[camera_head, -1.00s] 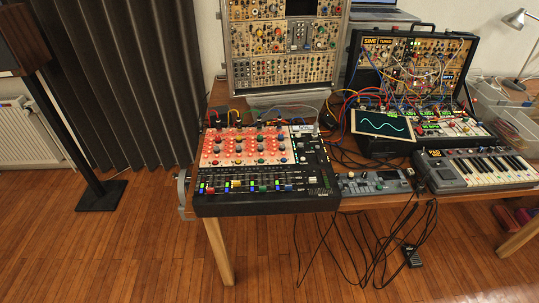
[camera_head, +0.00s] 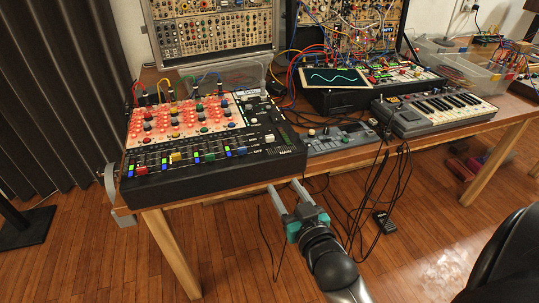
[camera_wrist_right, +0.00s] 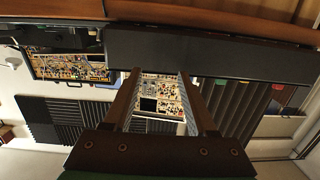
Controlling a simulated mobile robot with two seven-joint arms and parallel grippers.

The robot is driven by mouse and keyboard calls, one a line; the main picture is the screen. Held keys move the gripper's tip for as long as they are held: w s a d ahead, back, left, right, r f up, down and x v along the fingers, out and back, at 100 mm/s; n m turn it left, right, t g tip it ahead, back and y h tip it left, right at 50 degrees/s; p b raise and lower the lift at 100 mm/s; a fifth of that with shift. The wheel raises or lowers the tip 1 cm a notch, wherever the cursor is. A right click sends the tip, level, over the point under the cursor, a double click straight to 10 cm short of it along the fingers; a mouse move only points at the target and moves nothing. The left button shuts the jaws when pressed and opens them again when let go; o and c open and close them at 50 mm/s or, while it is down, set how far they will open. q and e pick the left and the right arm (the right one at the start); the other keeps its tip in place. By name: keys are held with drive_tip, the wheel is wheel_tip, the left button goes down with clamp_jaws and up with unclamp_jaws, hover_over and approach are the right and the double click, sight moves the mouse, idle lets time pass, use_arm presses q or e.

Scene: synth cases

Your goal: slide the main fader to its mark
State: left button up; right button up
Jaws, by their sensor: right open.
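The mixer (camera_head: 215,172) with a red-lit knob panel stands at the left front of the table in the head view. Its front row holds several coloured fader caps. The main fader's pale cap (camera_head: 269,138) sits at the right end, above the lettering MAIN. My right gripper (camera_head: 285,186) is open and empty, in front of the mixer's front edge and apart from the fader. In the right wrist view, which is upside down, its fingers (camera_wrist_right: 158,72) are spread with nothing between them near the mixer's dark front face (camera_wrist_right: 190,52). The mark is too small to tell. My left gripper is not in view.
A small grey device (camera_head: 340,137) lies right of the mixer, and a keyboard (camera_head: 433,112) is farther right. Synth cases (camera_head: 215,35) stand behind. Loose black cables (camera_head: 372,185) hang over the table's front edge. A clear tub (camera_head: 215,78) is behind the mixer.

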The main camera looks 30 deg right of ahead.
sight(270, 140)
drive_tip(key=shift+t+h, duration=0.3)
drive_tip(key=shift+t, duration=0.3)
drive_tip(key=w+d+r+b, duration=0.1)
drive_tip(key=w, duration=0.3)
drive_tip(key=w+d+r+b, duration=0.1)
drive_tip(key=w+b, duration=0.1)
drive_tip(key=w, duration=0.2)
drive_tip(key=w+d+r+b, duration=0.1)
drive_tip(key=w+d+b, duration=0.1)
drive_tip(key=w, duration=0.2)
drive_tip(key=shift+w+r, duration=0.25)
drive_tip(key=shift+w, duration=0.05)
use_arm(q)
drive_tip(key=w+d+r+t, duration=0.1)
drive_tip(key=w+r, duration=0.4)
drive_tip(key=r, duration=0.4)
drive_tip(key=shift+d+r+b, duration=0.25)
drive_tip(key=shift+b, duration=0.15)
use_arm(e)
drive_tip(key=shift+x, duration=0.9)
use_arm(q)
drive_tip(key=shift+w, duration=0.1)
use_arm(e)
clamp_jaws()
